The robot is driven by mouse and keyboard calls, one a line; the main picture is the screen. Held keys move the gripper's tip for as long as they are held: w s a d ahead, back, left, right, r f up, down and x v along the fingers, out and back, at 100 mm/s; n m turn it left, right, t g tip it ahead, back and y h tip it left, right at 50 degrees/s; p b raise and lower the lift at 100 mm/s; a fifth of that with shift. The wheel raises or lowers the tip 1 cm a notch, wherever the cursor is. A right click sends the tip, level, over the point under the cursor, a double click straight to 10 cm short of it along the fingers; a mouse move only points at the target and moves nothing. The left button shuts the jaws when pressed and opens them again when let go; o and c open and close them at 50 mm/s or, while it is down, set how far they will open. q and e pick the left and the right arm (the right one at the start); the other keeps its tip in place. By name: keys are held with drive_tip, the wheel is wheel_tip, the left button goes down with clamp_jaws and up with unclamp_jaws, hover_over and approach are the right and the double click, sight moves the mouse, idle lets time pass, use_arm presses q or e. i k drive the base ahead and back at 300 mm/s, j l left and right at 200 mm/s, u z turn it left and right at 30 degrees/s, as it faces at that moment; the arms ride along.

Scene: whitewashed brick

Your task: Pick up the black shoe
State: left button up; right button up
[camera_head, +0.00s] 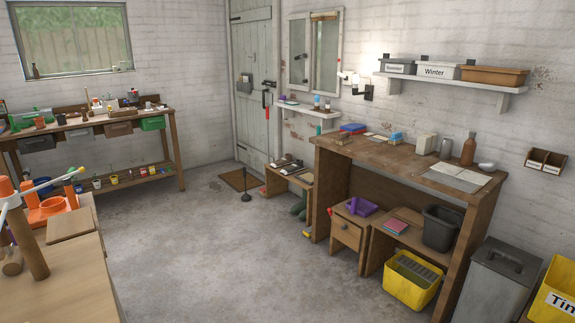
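A low wooden bench (275,184) stands against the back wall, just right of the door. Small dark shoe-like items (285,161) lie on its top, with a lighter one among them. They are far off and small, so I cannot tell for sure which is the black shoe. Neither of my grippers is in view.
A workbench (120,115) with tools and bins stands at the left. A near table (75,285) holds orange items and a mallet. A tall wooden desk (390,153) stands at the right, with a yellow crate (402,285) below. The middle floor is clear.

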sight(299, 167)
drive_tip(key=i+l+z, duration=0.2)
drive_tip(key=i, duration=0.25)
drive_tip(key=i+l, duration=0.2)
drive_tip(key=i, duration=0.25)
drive_tip(key=i+l+u, duration=0.1)
drive_tip(key=i+l, duration=0.15)
drive_tip(key=i, duration=0.2)
drive_tip(key=i+j+u, duration=0.15)
drive_tip(key=i+u, duration=1.1)
drive_tip(key=i+j, duration=0.1)
drive_tip(key=i, duration=0.9)
drive_tip(key=i+z, duration=0.1)
drive_tip(key=i, duration=0.85)
drive_tip(key=j, duration=0.05)
